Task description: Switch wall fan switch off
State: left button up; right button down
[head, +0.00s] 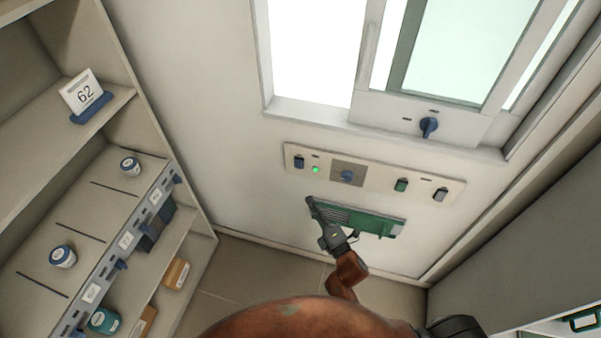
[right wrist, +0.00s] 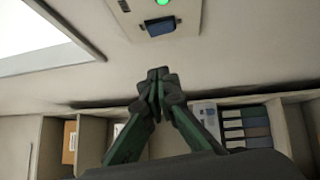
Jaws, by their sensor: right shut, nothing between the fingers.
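A pale switch panel (head: 375,180) is fixed to the wall below the window. At its left end is a dark blue rocker switch (head: 299,161) beside a lit green lamp (head: 315,169). A blue knob (head: 347,175), a green switch (head: 401,185) and a grey switch (head: 440,194) sit further right. The labels are too small to read. My right gripper (head: 310,201) is shut and empty, just below the panel's left part. In the right wrist view its closed fingertips (right wrist: 157,75) point at the blue switch (right wrist: 160,27), apart from it. My left gripper is not in view.
Shelves with jars and a "62" card (head: 84,94) stand at left. A window with a blue handle (head: 428,127) is above; a grey surface (head: 510,195) is at right.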

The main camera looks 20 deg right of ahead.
send_near(298, 164)
jog(key=w+a, duration=0.3)
jog(key=a, duration=0.1)
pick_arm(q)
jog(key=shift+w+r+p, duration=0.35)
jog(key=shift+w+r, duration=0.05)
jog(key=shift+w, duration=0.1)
pick_arm(e)
jog(key=shift+w+d+r, duration=0.2)
jog(key=shift+w+d, duration=0.3)
jog(key=shift+w, duration=0.3)
jog(key=shift+w+d+r, duration=0.25)
jog(key=shift+w+d, duration=0.25)
jog(key=shift+w, duration=0.35)
